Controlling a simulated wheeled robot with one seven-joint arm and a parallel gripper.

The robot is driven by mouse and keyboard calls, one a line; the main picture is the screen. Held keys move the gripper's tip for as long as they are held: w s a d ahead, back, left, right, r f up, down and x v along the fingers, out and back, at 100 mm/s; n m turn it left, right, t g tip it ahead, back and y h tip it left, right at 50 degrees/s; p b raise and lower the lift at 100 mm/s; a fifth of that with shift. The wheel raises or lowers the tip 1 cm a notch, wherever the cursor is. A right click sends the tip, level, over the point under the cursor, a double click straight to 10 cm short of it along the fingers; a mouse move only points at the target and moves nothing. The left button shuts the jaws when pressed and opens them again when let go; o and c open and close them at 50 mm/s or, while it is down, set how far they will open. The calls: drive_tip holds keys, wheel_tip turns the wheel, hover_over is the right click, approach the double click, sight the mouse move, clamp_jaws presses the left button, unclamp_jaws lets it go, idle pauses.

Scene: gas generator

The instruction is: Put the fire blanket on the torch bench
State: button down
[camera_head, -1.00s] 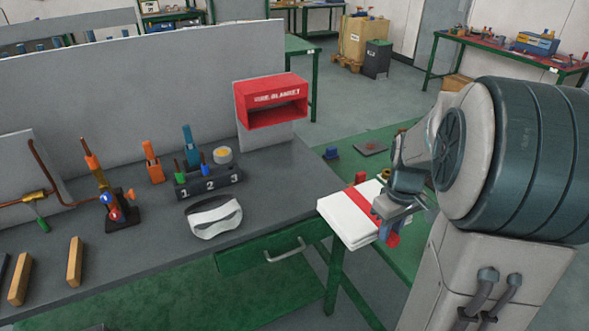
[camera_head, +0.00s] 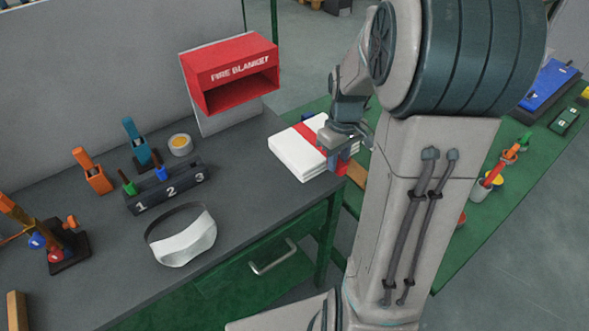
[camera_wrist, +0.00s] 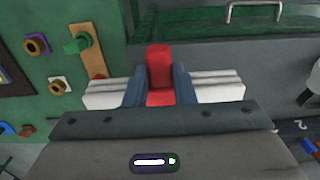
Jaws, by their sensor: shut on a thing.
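The fire blanket (camera_head: 290,154) is a white folded stack with a red strap. In the head view it overlaps the right end of the grey-topped torch bench (camera_head: 262,190); I cannot tell whether it touches the top. My gripper (camera_head: 341,160) is at its right side, shut on the red strap. In the wrist view my gripper (camera_wrist: 160,90) has its two blue fingers on either side of the red tab, with the white folds of the blanket (camera_wrist: 218,87) showing to both sides. The blanket's underside is hidden.
An empty red fire blanket box (camera_head: 232,75) stands at the bench's back right. A numbered rack (camera_head: 168,188), a white-and-grey visor (camera_head: 185,240) and a torch stand (camera_head: 68,252) are on the bench. Bare top lies between visor and blanket. A green table (camera_head: 490,215) stands right.

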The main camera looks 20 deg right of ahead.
drive_tip(key=w+a+f, duration=0.1)
drive_tip(key=a, duration=0.1)
drive_tip(key=w+a+f, duration=0.2)
drive_tip(key=w+a+f+p, duration=0.1)
drive_tip(key=a+f, duration=0.1)
drive_tip(key=a, duration=0.1)
drive_tip(key=shift+w, duration=0.4)
drive_tip(key=shift+f+p, duration=0.3)
drive_tip(key=shift+f, duration=1.75)
drive_tip(key=c, duration=1.2)
unclamp_jaws()
